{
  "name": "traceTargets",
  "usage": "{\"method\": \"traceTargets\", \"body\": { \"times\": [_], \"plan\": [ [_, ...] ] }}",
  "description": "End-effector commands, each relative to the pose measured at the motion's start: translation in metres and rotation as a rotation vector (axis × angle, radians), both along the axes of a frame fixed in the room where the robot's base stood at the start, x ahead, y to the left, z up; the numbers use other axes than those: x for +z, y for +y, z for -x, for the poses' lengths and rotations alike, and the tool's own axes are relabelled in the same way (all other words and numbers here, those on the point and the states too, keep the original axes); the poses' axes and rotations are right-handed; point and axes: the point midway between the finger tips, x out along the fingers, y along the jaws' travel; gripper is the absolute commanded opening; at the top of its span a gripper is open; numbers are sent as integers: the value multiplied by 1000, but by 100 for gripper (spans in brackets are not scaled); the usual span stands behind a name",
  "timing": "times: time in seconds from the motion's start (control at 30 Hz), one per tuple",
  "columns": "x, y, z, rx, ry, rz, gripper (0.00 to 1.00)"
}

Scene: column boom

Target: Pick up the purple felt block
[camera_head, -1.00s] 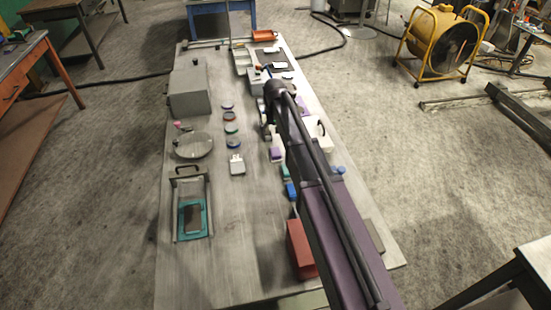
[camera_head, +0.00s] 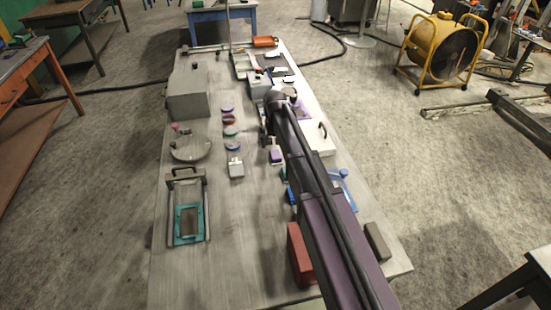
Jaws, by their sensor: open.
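A small purple block (camera_head: 276,156) lies on the grey table, just left of my arm and below its far end in the picture. I take it for the purple felt block. My gripper (camera_head: 268,133) is at the far end of the dark arm, pointing down near the block's far side. Its fingers are small and blurred, with nothing visible held between them. Another purple patch (camera_head: 301,110) shows right of the arm, partly hidden by it.
My arm hides part of the table (camera_head: 240,265). A white box (camera_head: 319,138), a blue item (camera_head: 342,180) and a red block (camera_head: 299,255) flank it. Left are round discs (camera_head: 229,130), a grey box (camera_head: 188,95) and a teal frame (camera_head: 188,220). The near-left table is mostly clear.

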Motion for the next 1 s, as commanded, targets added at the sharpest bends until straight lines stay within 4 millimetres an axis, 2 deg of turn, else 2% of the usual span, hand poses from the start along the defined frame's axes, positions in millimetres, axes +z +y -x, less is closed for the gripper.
{"method": "traceTargets", "body": {
  "times": [0.27,0.8,1.0],
  "plan": [
    [-5,0,0,0,0,0,100],
    [-44,-3,1,-1,0,0,100],
    [-52,-3,1,-1,0,0,100]
  ]
}}
